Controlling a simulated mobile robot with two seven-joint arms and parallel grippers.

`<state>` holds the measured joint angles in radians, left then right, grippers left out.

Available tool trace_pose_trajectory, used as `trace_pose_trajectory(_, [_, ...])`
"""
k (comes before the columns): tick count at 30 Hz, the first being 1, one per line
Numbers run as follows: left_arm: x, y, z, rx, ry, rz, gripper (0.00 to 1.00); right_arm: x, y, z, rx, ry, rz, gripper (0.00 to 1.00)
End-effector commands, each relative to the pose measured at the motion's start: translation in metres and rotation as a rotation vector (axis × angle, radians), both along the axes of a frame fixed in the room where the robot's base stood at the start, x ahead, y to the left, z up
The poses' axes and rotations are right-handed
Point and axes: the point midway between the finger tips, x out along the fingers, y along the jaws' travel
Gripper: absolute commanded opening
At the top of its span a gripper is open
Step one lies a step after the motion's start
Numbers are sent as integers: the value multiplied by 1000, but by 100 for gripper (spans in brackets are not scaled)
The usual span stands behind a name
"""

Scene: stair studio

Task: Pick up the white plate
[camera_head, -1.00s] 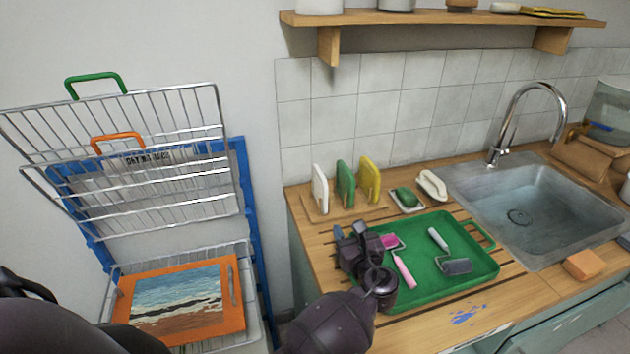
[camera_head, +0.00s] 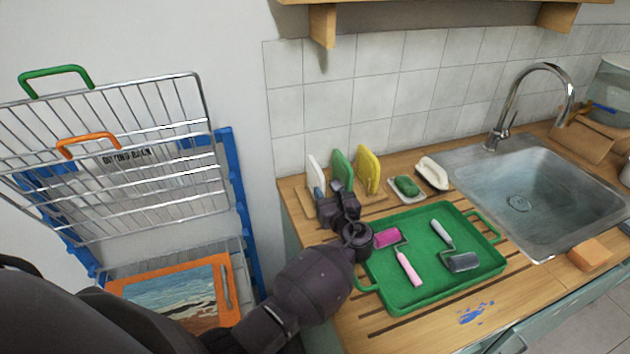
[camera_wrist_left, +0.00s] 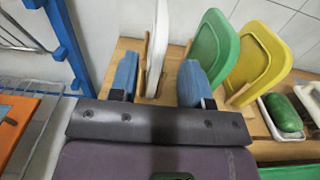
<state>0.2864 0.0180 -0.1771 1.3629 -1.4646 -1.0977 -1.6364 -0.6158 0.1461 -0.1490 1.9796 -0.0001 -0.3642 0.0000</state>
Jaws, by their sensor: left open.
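The white plate (camera_head: 314,173) stands upright on edge in a wooden rack (camera_head: 374,198) at the back left of the counter. Its lower part is hidden behind my gripper in the head view. My left gripper (camera_head: 327,189) is open in front of the plate. In the left wrist view, the white plate (camera_wrist_left: 158,45) shows edge-on between the two blue finger pads of my gripper (camera_wrist_left: 159,82), with a gap on each side. My right gripper is not in view.
A green plate (camera_head: 342,171) and a yellow plate (camera_head: 368,170) stand just right of the white one. A green tray (camera_head: 420,290) with two rollers lies in front. A wire drying rack (camera_head: 120,140) is at the left, a sink (camera_head: 540,200) at the right.

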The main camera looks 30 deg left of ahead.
Motion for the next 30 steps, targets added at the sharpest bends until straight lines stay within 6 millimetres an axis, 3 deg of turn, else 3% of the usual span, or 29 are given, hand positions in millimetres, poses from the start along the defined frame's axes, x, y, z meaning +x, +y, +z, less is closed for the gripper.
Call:
trace_pose_trajectory(15, [33,40,5,1,-1,0,44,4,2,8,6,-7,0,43])
trace_pose_trajectory(24, [36,42,4,0,0,0,44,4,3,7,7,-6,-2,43])
trace_pose_trajectory(30, [35,42,4,0,0,0,13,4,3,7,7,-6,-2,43])
